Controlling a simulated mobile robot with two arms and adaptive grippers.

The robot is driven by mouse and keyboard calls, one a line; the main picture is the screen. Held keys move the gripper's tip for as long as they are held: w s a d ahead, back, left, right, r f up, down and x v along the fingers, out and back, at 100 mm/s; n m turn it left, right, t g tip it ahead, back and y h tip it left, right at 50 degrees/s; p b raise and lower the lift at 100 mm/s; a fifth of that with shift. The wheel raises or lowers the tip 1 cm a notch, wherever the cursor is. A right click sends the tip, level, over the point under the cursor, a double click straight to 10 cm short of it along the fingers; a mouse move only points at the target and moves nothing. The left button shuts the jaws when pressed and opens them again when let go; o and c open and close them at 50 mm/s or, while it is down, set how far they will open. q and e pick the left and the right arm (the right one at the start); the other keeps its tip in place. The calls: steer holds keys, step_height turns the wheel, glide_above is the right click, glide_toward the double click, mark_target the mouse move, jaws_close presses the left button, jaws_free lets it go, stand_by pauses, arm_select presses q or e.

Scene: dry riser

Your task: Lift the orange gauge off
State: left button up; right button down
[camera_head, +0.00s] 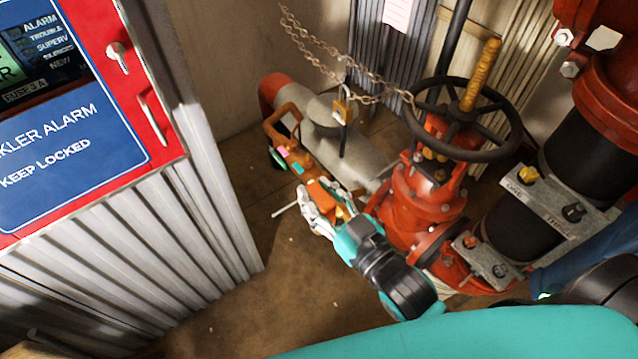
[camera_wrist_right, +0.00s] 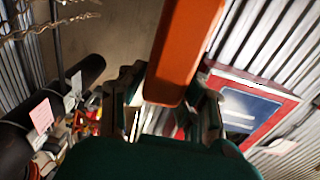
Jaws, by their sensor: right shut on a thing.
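My right gripper (camera_head: 325,205) is shut on an orange thing, which I take for the orange gauge (camera_head: 322,192). In the right wrist view the orange gauge (camera_wrist_right: 185,50) is a long, plain orange bar that runs up from between the fingertips of the right gripper (camera_wrist_right: 165,105). Its dial does not show, and I cannot tell whether it touches anything besides the fingers. My left gripper is not in view.
A red valve (camera_head: 430,190) with a black handwheel (camera_head: 490,152) stands right of the gripper. A chain (camera_head: 325,60) with a padlock (camera_head: 342,105) hangs behind. A red-framed alarm panel (camera_head: 75,130) is left; bare floor (camera_head: 290,270) lies between.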

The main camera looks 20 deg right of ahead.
steer(key=shift+s+a+r+p, duration=0.15)
steer(key=shift+s+a, duration=0.1)
steer(key=shift+s, duration=0.7)
steer(key=shift+s+a+p, duration=0.1)
steer(key=shift+s+a, duration=0.15)
steer(key=shift+s, duration=0.7)
steer(key=shift+s+a+r+p, duration=0.15)
steer(key=shift+s+a, duration=0.1)
steer(key=shift+s, duration=0.7)
steer(key=shift+d, duration=0.1)
